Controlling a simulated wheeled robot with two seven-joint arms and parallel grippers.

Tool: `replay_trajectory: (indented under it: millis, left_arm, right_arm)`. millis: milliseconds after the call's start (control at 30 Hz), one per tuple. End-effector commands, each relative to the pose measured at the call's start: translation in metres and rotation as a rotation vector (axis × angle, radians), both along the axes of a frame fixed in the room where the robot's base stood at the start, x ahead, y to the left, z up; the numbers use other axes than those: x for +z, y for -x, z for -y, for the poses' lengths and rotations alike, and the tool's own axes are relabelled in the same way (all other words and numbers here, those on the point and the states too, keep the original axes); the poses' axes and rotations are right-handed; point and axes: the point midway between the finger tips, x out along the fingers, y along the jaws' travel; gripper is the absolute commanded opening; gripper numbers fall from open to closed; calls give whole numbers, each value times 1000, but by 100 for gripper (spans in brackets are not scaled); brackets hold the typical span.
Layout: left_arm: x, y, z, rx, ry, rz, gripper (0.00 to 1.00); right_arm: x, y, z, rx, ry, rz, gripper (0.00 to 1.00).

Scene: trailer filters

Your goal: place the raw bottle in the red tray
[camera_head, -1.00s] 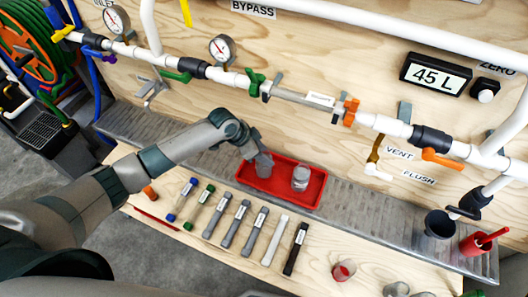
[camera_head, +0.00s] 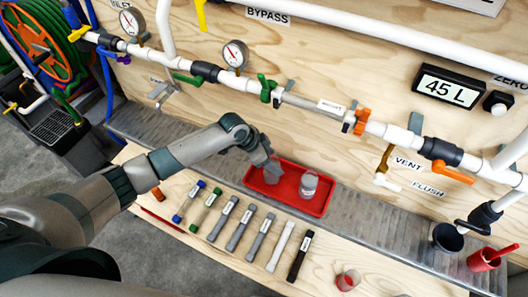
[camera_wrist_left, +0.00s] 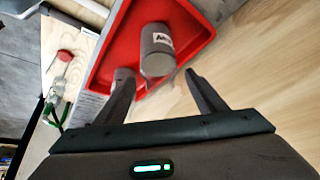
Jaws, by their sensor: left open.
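The red tray (camera_head: 318,208) lies on the grey metal ledge behind the wooden bench. A clear-and-grey bottle (camera_head: 308,184) stands upright in its right part. In the left wrist view, the open fingers (camera_wrist_left: 162,95) point at the tray (camera_wrist_left: 190,48). A grey bottle with a white label (camera_wrist_left: 158,50) is ahead of the gap between them, in the tray. A second grey cylinder (camera_wrist_left: 122,78) is beside the left finger. I cannot read the label surely.
Several labelled tubes lie in a row on the wooden bench (camera_head: 330,255). A red-bottomed cup (camera_head: 347,280) stands to their right. A dark cup (camera_head: 446,237) and a red one (camera_head: 484,259) are at the right. Pipes and valves (camera_head: 350,122) run along the panel behind the tray.

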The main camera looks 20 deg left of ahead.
Motion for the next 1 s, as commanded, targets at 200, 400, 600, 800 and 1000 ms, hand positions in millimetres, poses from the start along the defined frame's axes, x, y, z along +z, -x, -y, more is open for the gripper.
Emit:
replay_trajectory:
  millis: [200,400,600,800,1000]
  left_arm:
    - [16,5,-9,0,0,1,64]
    - [44,14,-23,0,-1,4,64]
    - [75,23,-37,0,-1,4,64]
    - [96,30,-46,0,0,1,64]
    - [103,33,-49,1,0,0,64]
  right_arm:
    - [-5,0,0,0,0,0,0]
    - [-11,0,0,0,0,0,0]
    - [-18,0,0,0,0,0,0]
    - [-22,0,0,0,0,0,0]
    - [-23,0,0,0,0,1,0]
